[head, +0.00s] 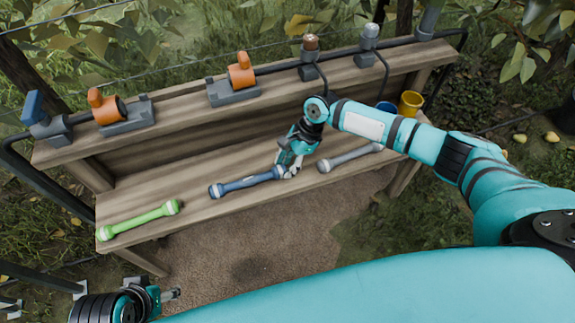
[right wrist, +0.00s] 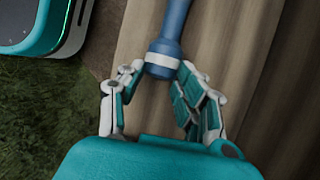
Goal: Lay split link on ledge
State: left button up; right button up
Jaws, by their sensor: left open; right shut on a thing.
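A blue link (head: 240,184) with pale bands near its ends is at the front of the wooden lower shelf (head: 190,193). My right gripper (head: 289,171) is shut on its right end. In the right wrist view the link's banded end (right wrist: 162,62) is between the fingers. I cannot tell whether the link touches the shelf. A green link (head: 139,220) lies at the shelf's left and a grey link (head: 350,157) at its right. No split is plain to see on any link. My left gripper (head: 172,294) is open and empty at the lower left, off the shelf.
The upper ledge (head: 180,110) carries a dark pipe, grey brackets, two orange valves (head: 241,72) and a blue-handled one (head: 36,108). A yellow cup (head: 410,104) and a blue cup (head: 387,107) stand at the right end. Shelf space is bare between the green and blue links.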

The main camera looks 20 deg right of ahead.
pick_arm(q)
jog(key=shift+r, duration=0.1)
pick_arm(e)
jog(key=o, duration=1.2)
